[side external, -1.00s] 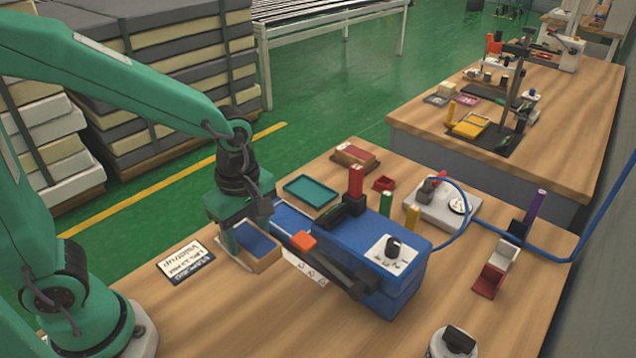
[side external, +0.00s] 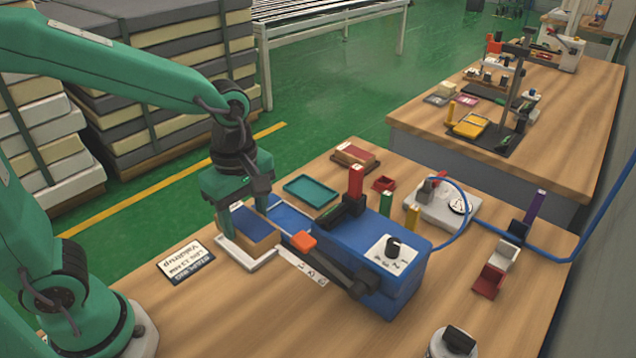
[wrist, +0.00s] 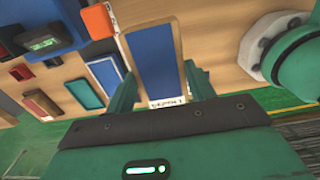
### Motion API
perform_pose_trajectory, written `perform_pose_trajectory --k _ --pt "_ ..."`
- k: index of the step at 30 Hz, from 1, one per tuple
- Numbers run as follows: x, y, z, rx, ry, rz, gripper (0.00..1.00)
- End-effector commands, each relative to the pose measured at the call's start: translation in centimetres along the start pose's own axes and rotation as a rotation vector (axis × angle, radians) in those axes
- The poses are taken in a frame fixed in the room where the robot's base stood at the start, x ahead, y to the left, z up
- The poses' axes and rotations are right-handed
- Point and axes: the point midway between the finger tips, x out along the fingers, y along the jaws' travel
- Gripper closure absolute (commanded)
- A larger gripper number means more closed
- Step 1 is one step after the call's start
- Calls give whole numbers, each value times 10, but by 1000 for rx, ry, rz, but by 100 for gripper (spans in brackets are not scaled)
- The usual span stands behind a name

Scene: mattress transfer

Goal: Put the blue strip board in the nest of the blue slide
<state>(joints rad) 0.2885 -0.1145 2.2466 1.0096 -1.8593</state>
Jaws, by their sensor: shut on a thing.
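The blue strip board (side external: 250,224), a wooden block with a blue top, is held between the fingers of my gripper (side external: 242,212). It hangs above a white tray (side external: 262,266), whose front rim shows below it. In the wrist view the board (wrist: 155,62) lies lengthwise between the two green fingers (wrist: 160,90). The blue slide (side external: 290,219) extends from the left of the blue machine (side external: 390,285), just right of and behind the board. It also shows in the wrist view (wrist: 106,72), beside the board. The slide's nest is partly hidden by the gripper and board.
An orange-tipped lever (side external: 302,241) lies along the machine's front, near the board. A teal tray (side external: 311,190) sits behind the slide. A red block (side external: 355,181) stands up from the machine.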

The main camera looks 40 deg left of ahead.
Motion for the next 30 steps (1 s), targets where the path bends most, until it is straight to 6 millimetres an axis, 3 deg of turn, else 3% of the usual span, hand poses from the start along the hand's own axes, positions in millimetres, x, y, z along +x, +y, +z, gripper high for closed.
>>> perform_pose_trajectory --k 5,14,20,30 --pt "-22 0 0 0 -1 5 71" --pt "-25 30 -7 -2 0 0 71" --pt "-27 60 -17 -4 0 0 71" --pt "-26 130 -51 -3 0 0 71"
